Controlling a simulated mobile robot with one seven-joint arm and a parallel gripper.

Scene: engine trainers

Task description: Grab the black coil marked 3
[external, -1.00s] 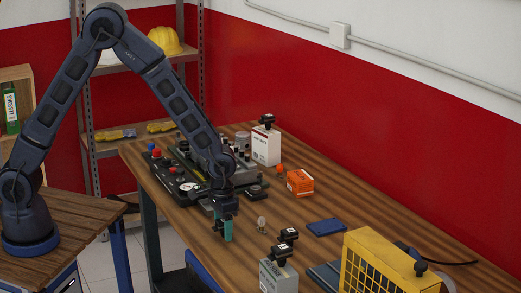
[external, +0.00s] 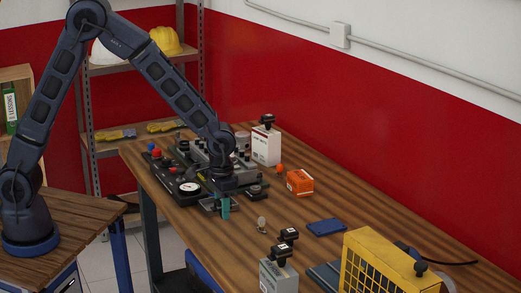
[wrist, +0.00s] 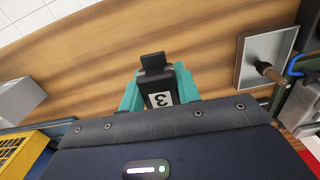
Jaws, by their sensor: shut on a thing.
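The black coil marked 3 (wrist: 155,84) sits between the teal fingers of my gripper (wrist: 160,90) in the wrist view. Its white label with the 3 faces the camera. My gripper is shut on it, with a finger on each side. In the external view my gripper (external: 224,207) hangs by the front edge of the wooden table, just in front of the black engine trainer board. The coil cannot be made out there, and I cannot tell its height above the table.
A white box (external: 266,147) with a black coil on top stands behind. A grey box (external: 277,277) with black coils and a yellow cage (external: 385,265) stand near the front. An orange box (external: 299,182) and blue pad (external: 326,227) lie right. Bare wood separates them.

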